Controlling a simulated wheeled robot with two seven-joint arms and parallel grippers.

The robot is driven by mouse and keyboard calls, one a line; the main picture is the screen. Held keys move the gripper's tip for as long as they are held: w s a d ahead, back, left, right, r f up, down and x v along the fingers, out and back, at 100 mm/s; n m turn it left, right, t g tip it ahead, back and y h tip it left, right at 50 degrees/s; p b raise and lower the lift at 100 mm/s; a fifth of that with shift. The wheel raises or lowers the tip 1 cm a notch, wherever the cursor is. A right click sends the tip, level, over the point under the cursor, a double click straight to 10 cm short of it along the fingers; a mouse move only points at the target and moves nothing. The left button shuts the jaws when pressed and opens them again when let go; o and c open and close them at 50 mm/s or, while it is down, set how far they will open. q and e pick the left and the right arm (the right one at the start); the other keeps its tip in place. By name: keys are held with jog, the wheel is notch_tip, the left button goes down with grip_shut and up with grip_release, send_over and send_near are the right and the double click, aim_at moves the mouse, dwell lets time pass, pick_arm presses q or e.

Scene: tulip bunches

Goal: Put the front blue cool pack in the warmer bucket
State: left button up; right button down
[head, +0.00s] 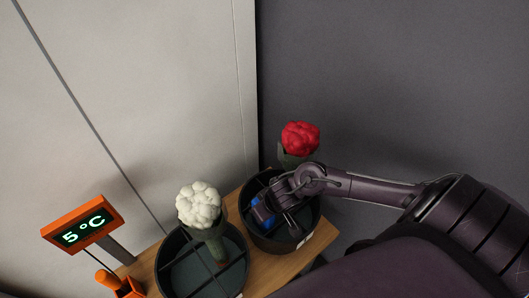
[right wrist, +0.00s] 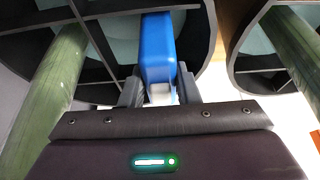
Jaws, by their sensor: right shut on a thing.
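A blue cool pack (head: 261,214) is held by my right gripper (head: 276,214) at the dark round bucket (head: 283,244) with the red tulip bunch (head: 300,138). In the right wrist view the blue cool pack (right wrist: 157,48) sits between the two fingers of my right gripper (right wrist: 160,92), over or in a compartment of the divided bucket. I cannot tell whether it touches the bucket floor. A second dark divided bucket (head: 170,279) holds the white tulip bunch (head: 199,205) to the left. My left gripper is not in view.
An orange display (head: 82,226) reading 5 °C stands at the far left, with an orange probe-like handle (head: 109,280) below it. Both buckets stand on a wooden table (head: 318,243). Green stems (right wrist: 48,85) rise close beside my right gripper. Walls stand behind.

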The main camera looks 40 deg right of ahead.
jog(key=c, duration=1)
grip_release()
jog(key=p+v, duration=0.2)
jog(key=v, duration=0.6)
jog(key=shift+f, duration=0.1)
